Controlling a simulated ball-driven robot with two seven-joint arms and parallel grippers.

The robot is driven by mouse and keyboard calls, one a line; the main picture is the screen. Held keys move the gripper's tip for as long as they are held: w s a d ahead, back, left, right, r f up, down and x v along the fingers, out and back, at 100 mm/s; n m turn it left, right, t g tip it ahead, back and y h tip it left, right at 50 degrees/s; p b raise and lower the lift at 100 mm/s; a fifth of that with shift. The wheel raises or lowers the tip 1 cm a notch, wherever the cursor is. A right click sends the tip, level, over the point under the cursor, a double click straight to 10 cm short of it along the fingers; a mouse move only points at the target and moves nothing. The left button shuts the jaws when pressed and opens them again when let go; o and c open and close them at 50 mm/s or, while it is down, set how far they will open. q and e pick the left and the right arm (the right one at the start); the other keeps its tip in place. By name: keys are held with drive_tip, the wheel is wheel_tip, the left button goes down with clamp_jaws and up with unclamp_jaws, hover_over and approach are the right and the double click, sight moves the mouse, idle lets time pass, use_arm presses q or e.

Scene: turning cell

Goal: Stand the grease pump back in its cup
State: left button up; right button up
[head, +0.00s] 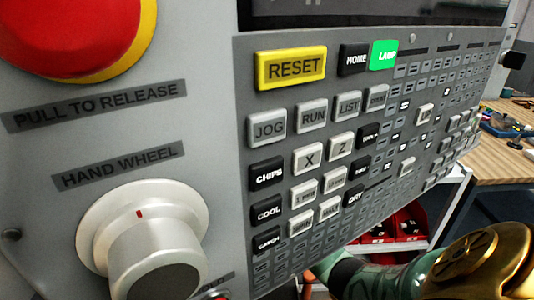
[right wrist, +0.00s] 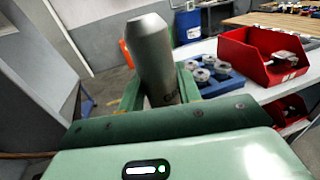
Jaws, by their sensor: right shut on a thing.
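In the right wrist view my right gripper (right wrist: 160,88) has its green fingers on either side of a grey cylinder with a tapered top, which I take to be the grease pump (right wrist: 151,55). The fingers are shut on it. It stands up from the jaws, leaning slightly left in the picture, with part of a dark letter low on its side. Its lower end is hidden behind the gripper body. I cannot make out the pump's cup in either view. My left gripper is not in view.
A machine control panel (head: 225,80) with buttons and a hand wheel (head: 150,240) fills most of the head view. In the right wrist view, a red bin (right wrist: 245,66) and a blue tray (right wrist: 235,87) of metal parts stand on a white table (right wrist: 205,48). A wooden bench (head: 505,160) is beyond.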

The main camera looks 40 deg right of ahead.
wheel_tip(320, 180, down, 4)
drive_tip(key=shift+r+b, duration=0.1)
drive_tip(key=shift+b, duration=0.25)
drive_tip(key=o, duration=1.1)
drive_tip(key=shift+f, duration=0.2)
drive_tip(key=shift+r, duration=0.1)
